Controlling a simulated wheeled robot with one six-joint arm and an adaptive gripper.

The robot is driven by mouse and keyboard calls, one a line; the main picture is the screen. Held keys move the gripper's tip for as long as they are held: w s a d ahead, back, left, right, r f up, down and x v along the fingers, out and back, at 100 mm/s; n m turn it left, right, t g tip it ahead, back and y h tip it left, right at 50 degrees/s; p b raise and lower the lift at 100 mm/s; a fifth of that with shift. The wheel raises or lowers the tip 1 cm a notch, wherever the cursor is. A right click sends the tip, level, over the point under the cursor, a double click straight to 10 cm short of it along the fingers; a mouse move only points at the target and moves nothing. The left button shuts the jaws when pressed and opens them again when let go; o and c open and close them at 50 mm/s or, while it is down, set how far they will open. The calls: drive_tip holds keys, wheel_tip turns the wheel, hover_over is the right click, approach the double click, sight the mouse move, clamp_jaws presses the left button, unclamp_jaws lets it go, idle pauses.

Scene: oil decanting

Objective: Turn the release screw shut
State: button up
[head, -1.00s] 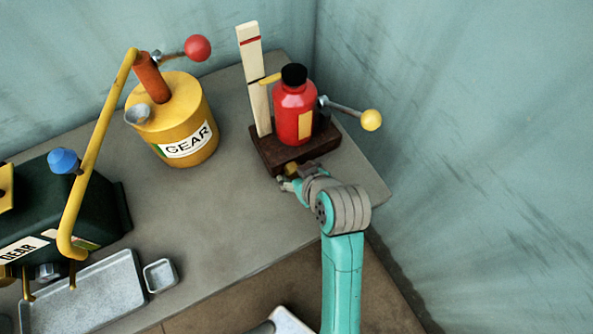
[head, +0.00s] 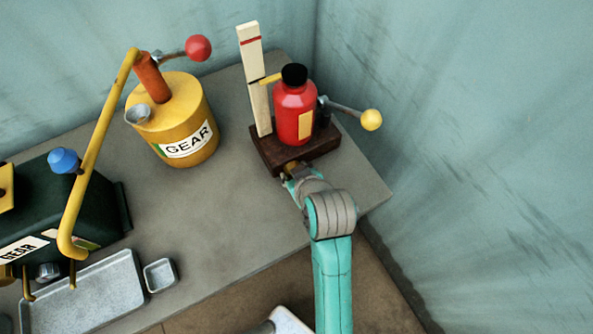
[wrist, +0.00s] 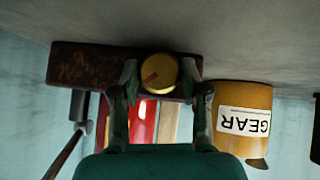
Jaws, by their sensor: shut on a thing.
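The release screw is a round brass-yellow knob (wrist: 160,70) with a red mark, on the front of the dark brown base (wrist: 85,65). In the wrist view, which is upside down, my gripper (wrist: 160,78) has one finger on each side of the knob and is shut on it. The red mark slants on the knob's face. In the head view my gripper (head: 290,174) is at the front edge of the base (head: 268,148), and the knob is mostly hidden. A red bottle (head: 292,112) with a black cap stands upright on the base.
A lever with a yellow ball (head: 371,120) sticks out right of the bottle, and a pale marked post (head: 252,80) stands behind left. A yellow GEAR can (head: 172,118) stands to the left. The grey bench (head: 225,215) is clear in front of the can.

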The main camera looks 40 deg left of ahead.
drive_tip(key=shift+s+n+t+h, duration=0.15)
drive_tip(key=shift+n+t+h, duration=0.25)
drive_tip(key=shift+n+t, duration=0.55)
drive_tip(key=shift+m+t, duration=0.25)
drive_tip(key=o, duration=1.1)
drive_tip(key=shift+o, duration=0.2)
drive_tip(key=v, duration=1.2)
